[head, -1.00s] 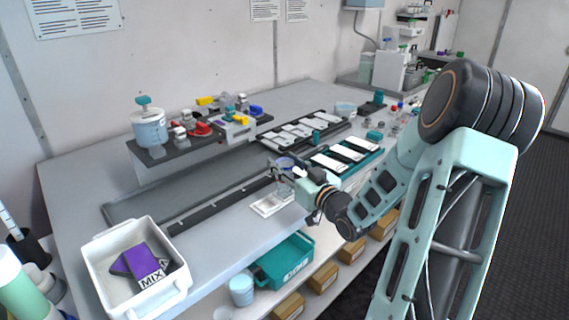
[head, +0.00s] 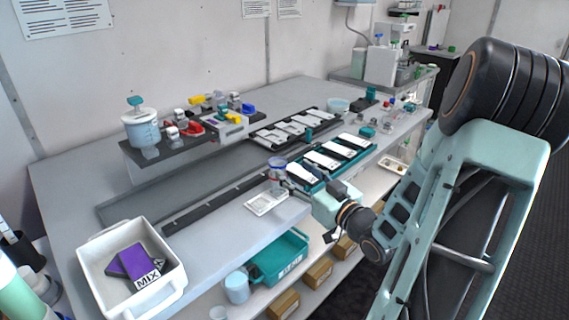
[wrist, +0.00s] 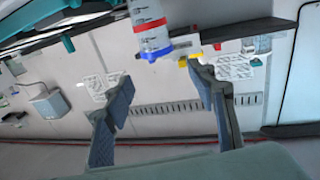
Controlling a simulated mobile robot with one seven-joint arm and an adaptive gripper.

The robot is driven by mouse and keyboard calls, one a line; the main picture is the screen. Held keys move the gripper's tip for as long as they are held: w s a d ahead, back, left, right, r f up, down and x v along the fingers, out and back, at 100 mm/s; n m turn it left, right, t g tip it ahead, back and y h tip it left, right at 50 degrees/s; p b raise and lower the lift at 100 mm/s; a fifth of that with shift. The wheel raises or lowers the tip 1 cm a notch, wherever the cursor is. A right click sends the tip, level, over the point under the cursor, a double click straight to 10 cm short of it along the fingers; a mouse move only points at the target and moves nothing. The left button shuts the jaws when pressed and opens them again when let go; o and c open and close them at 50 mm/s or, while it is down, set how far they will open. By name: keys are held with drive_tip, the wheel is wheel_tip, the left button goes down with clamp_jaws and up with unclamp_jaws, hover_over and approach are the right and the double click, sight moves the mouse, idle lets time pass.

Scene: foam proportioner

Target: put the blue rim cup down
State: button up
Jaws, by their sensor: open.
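The blue rim cup (head: 277,170) is clear, with a blue rim and a red band. It stands upright on the bench, at the back edge of the small white tray (head: 265,202); the exact spot under its base is unclear. In the wrist view the cup (wrist: 150,35) appears upside down, beyond my fingertips and apart from them. My gripper (head: 328,208) is to the right of the cup, at the bench's front edge. In the wrist view my gripper (wrist: 152,90) is open with nothing between its fingers.
A teal rack (head: 330,165) with white slabs lies close behind my gripper. A white bin (head: 105,265) with a purple box stands at the front left. A raised dark shelf (head: 170,150) holds a blue-white tub and coloured parts. Teal and cardboard boxes sit on the lower shelf.

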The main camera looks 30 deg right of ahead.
drive_tip(key=shift+s+d, duration=0.2)
drive_tip(key=shift+s, duration=1.3)
